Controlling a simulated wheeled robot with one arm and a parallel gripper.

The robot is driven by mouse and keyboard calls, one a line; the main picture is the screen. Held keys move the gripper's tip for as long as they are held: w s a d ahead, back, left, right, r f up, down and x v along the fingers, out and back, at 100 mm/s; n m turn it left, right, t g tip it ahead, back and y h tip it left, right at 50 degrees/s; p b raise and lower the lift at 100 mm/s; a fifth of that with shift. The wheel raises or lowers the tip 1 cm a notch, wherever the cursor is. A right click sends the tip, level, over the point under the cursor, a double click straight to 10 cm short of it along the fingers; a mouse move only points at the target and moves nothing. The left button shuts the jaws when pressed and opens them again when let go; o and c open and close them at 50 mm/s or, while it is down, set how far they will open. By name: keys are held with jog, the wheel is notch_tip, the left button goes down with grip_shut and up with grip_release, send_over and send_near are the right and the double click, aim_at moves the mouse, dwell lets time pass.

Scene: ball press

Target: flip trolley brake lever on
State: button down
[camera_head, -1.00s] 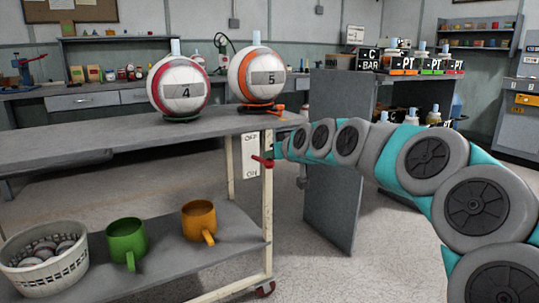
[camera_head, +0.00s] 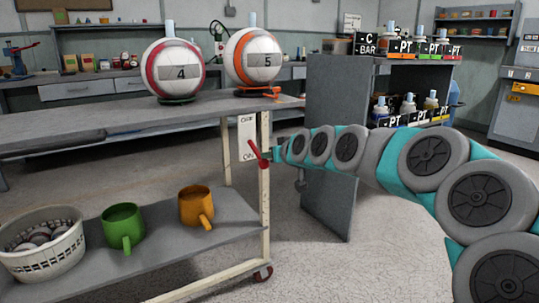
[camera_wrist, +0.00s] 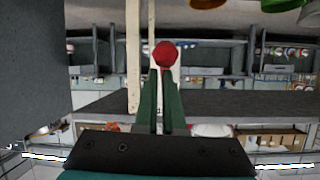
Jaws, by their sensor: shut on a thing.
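The trolley (camera_head: 110,118) has a red brake lever (camera_head: 257,154) at its right end, beside a white plate marked OFF above and ON below (camera_head: 247,125). The lever slants steeply down to the right, its lower end near the ON mark. My gripper (camera_head: 272,154) is at the lever from the right, its fingertips small in the head view. In the wrist view, the lever's round red knob (camera_wrist: 165,54) is at the tips of my two green fingers (camera_wrist: 161,88), which are shut on it. The lever's shaft is mostly hidden there.
White balls 4 (camera_head: 174,70) and 5 (camera_head: 253,58) stand on the trolley top. A basket (camera_head: 42,245), a green mug (camera_head: 123,228) and an orange mug (camera_head: 196,206) are on its lower shelf.

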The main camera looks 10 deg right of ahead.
jog(key=f, duration=0.2)
jog(key=shift+s+a+f+g, duration=0.1)
jog(key=shift+a+f+g, duration=0.2)
jog(key=shift+a, duration=0.05)
jog(key=shift+a+f, duration=0.1)
jog(key=shift+f, duration=0.2)
jog(key=shift+r, duration=0.1)
notch_tip(320, 180, up, 6)
jog(key=p, duration=0.2)
send_near(266, 166)
jog(key=shift+s+d+r, duration=0.15)
jog(key=shift+d+r, duration=0.05)
jog(key=shift+d, duration=0.2)
jog(key=shift+s+d+r, duration=0.1)
jog(key=shift+d+r, duration=0.15)
jog(key=shift+d, duration=0.15)
